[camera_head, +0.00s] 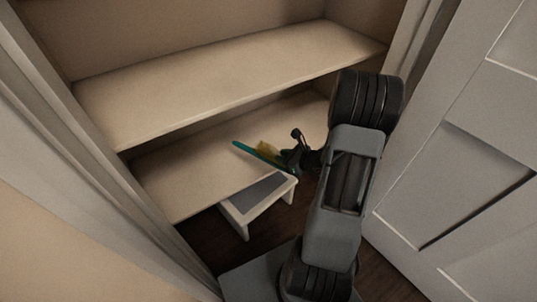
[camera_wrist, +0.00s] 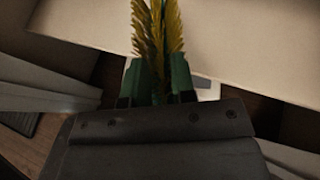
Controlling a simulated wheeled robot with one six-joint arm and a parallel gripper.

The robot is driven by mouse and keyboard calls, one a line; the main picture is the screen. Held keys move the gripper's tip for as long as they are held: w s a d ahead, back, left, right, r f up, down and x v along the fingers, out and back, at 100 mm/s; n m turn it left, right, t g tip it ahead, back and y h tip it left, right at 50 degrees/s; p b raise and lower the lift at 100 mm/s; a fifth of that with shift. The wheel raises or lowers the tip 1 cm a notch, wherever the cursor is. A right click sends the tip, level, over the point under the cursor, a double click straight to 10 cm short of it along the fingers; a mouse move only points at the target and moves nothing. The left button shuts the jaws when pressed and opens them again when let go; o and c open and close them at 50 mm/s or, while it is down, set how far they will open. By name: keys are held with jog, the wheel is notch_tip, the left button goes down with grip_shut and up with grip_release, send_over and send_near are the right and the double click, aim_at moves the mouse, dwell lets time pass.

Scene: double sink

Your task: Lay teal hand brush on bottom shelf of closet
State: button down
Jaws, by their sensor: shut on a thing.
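The teal hand brush (camera_head: 243,147) has a long teal handle and yellowish bristles, and in the head view it points left over the bottom shelf (camera_head: 178,183) of the closet. My gripper (camera_head: 292,157) is shut on the brush at its right end. In the wrist view the brush's yellow bristles (camera_wrist: 153,30) rise between the two green fingers of my gripper (camera_wrist: 160,82). I cannot tell whether the brush touches the shelf or hangs just above it. The part of the brush between the fingers is largely hidden.
A wider upper shelf (camera_head: 215,82) spans the closet above the bottom shelf. A small white step stool (camera_head: 285,188) with a grey top stands at the bottom shelf's front edge. A panelled door (camera_head: 450,140) stands open at the right. The bottom shelf looks bare on its left part.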

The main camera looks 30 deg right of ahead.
jog(key=shift+w+d+f+b, duration=0.3)
jog(key=shift+w+f+b, duration=0.45)
jog(key=shift+w+f, duration=0.9)
jog(key=shift+w+d+f+b, duration=0.35)
jog(key=shift+w+f+b, duration=0.4)
jog(key=shift+w+f, duration=0.95)
jog(key=shift+w+d+f+b, duration=0.3)
jog(key=shift+w+f+b, duration=0.65)
jog(key=shift+f, duration=1.15)
jog(key=shift+w+f, duration=0.15)
jog(key=shift+w, duration=0.05)
jog(key=c, duration=0.9)
grip_release()
jog(key=shift+c, duration=0.2)
